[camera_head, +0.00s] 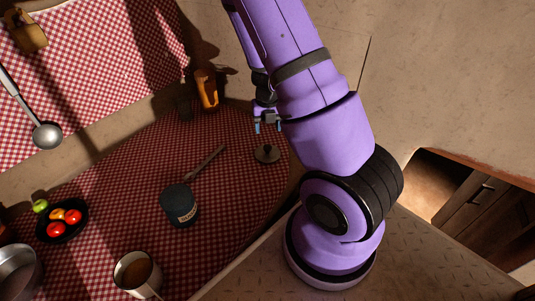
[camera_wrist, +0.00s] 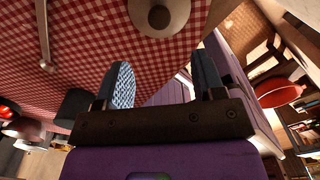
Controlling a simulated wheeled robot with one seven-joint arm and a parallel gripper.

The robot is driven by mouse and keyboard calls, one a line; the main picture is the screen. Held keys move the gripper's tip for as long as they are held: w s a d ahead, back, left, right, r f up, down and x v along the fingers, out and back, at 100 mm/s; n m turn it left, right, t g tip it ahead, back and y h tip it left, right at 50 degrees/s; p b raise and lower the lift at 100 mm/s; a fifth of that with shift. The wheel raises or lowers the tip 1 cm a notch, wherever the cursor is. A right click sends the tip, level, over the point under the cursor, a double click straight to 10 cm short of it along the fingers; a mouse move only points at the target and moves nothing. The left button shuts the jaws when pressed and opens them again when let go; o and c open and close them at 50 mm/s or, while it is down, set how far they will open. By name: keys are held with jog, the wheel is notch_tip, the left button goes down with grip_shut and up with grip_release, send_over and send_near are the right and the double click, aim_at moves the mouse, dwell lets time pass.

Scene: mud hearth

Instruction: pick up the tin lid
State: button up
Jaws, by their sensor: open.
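The tin lid (camera_head: 267,153) is a small, dark round lid with a knob on top. It lies flat on the red-checked cloth near the right edge of the table.
A dark labelled jar (camera_head: 179,206) and a wooden-handled utensil (camera_head: 207,161) lie left of the lid. A fruit bowl (camera_head: 62,236), a mug (camera_head: 137,273) and a metal pot (camera_head: 18,270) stand further left. An orange-brown object (camera_head: 207,89) is behind. Cloth around the lid is clear.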

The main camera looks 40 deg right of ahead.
aim_at(268, 147)
jog(key=shift+f, duration=2.65)
jog(key=f, duration=0.3)
jog(key=shift+w+d+f, duration=0.1)
jog(key=shift+w+d, duration=0.15)
jog(key=shift+f, duration=0.95)
jog(key=c, duration=1)
